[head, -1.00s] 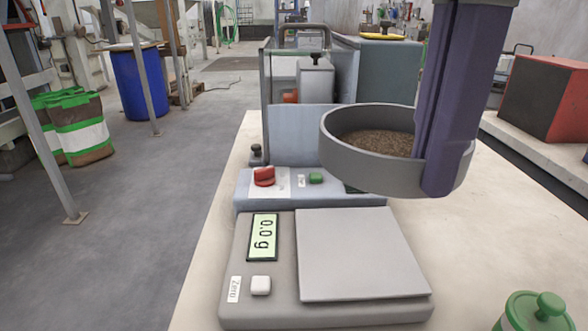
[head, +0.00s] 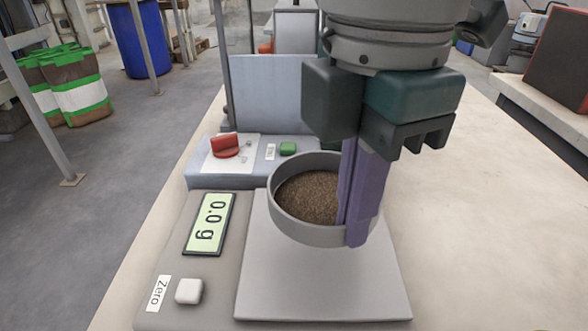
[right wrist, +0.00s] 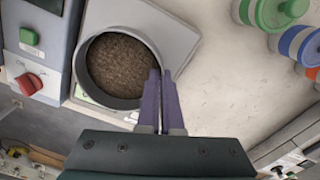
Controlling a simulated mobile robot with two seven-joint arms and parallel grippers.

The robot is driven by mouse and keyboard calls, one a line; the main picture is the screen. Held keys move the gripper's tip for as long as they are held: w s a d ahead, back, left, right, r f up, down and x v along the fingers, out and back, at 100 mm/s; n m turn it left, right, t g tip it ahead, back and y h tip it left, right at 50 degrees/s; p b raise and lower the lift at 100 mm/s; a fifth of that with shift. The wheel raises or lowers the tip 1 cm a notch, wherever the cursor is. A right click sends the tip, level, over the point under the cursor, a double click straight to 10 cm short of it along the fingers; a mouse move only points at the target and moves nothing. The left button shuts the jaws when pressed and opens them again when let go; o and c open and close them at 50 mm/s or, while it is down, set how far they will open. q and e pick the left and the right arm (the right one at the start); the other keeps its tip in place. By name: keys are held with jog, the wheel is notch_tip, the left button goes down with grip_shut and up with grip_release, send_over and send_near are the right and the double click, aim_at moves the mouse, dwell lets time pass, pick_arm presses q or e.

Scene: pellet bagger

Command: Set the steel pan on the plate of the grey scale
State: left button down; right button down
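The steel pan (head: 290,226), filled with brown pellets, is over the plate (head: 330,285) of the grey scale (head: 165,255). It covers the rear part of the plate. I cannot tell whether its bottom touches the plate. The scale display reads 0.0 g. My right gripper (head: 358,235) is shut on the pan's right wall, its purple fingers pinching the rim. In the right wrist view the pan (right wrist: 93,92) is at the fingertips, above the plate (right wrist: 165,35). My left gripper is not in view.
Behind the scale is a blue-grey panel with a red knob (head: 226,146) and a green button (head: 288,148). A white zero button (head: 189,291) is on the scale. Lidded jars (right wrist: 282,12) stand at the right wrist view's upper right. The bench (head: 450,200) right of the scale is clear.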

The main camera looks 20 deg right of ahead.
aim_at(341, 277)
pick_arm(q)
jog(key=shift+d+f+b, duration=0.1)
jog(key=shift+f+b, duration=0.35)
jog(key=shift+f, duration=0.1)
pick_arm(e)
notch_tip(341, 277, down, 5)
jog(key=shift+f, duration=0.1)
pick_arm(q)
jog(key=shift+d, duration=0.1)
pick_arm(e)
jog(key=shift+f, duration=0.15)
jog(key=shift+f, duration=0.2)
jog(key=c, duration=1.1)
grip_release()
